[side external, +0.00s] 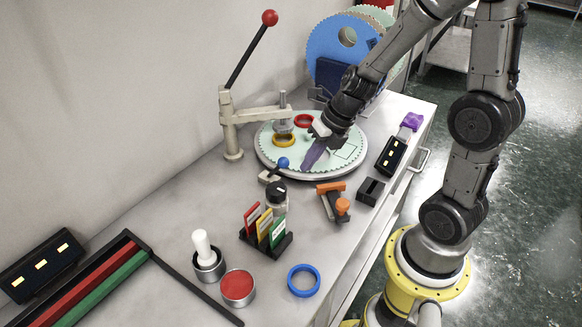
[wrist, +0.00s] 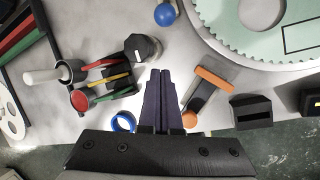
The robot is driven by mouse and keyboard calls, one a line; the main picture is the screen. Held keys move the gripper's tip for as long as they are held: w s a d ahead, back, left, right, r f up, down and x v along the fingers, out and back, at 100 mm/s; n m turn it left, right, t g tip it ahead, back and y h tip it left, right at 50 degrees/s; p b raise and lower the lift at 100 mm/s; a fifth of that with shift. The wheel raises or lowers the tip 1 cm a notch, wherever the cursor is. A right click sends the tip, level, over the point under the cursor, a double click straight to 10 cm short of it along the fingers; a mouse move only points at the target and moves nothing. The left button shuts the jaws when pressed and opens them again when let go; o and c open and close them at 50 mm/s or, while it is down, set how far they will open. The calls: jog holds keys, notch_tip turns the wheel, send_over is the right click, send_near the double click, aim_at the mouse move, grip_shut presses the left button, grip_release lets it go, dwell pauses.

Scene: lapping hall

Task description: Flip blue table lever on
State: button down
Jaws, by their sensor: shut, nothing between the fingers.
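The blue table lever is a short lever with a round blue knob (side external: 283,163), standing at the near left edge of the round turntable in the side external view. The knob also shows at the top middle of the wrist view (wrist: 165,15), beyond my fingertips. My gripper (side external: 308,164) is shut and empty, its purple fingers pointing down over the near part of the turntable, right of the knob. A gap separates the fingertips (wrist: 158,72) from the knob in the wrist view. The lever's shaft is hidden in the wrist view.

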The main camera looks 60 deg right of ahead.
aim_at(277, 169)
jog(key=shift+x, duration=4)
jog(key=shift+w+d+r, duration=0.5)
jog(key=shift+w+r, duration=0.05)
jog(key=shift+w, duration=0.15)
jog(key=shift+w+d+r, duration=0.45)
jog(key=shift+w+r, duration=0.1)
jog(key=shift+w, duration=0.1)
